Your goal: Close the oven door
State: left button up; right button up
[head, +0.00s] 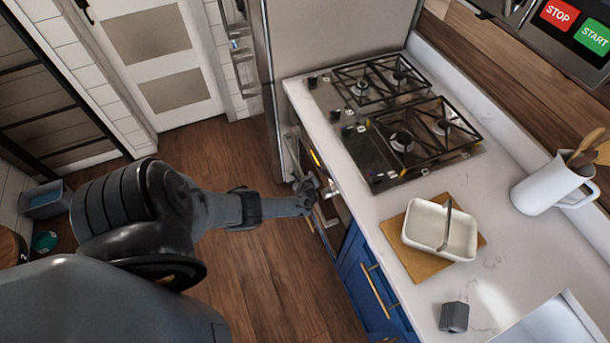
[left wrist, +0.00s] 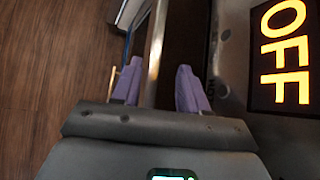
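The oven is built in under the cooktop, and its front (head: 336,207) shows in the head view, partly hidden by my gripper. My left gripper (head: 318,190) is at the upper part of this front. In the left wrist view, its two purple fingers (left wrist: 160,88) are apart, with a light metal strip (left wrist: 155,45) of the door or its handle running between them. A dark band lies between this strip and the control panel (left wrist: 235,50), whose display reads OFF. I cannot tell exactly how far the door stands open. My right gripper is not in view.
Blue drawers (head: 365,285) with a brass handle adjoin the oven. The white counter (head: 385,205) above holds a gas cooktop (head: 395,120), a white basket (head: 440,232) on a wooden board and a white jug (head: 545,188). The wooden floor (head: 270,275) in front is clear.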

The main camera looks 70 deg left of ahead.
pick_arm(q)
jog(key=p+v, duration=0.4)
jog(key=v, duration=0.4)
jog(key=shift+s, duration=0.1)
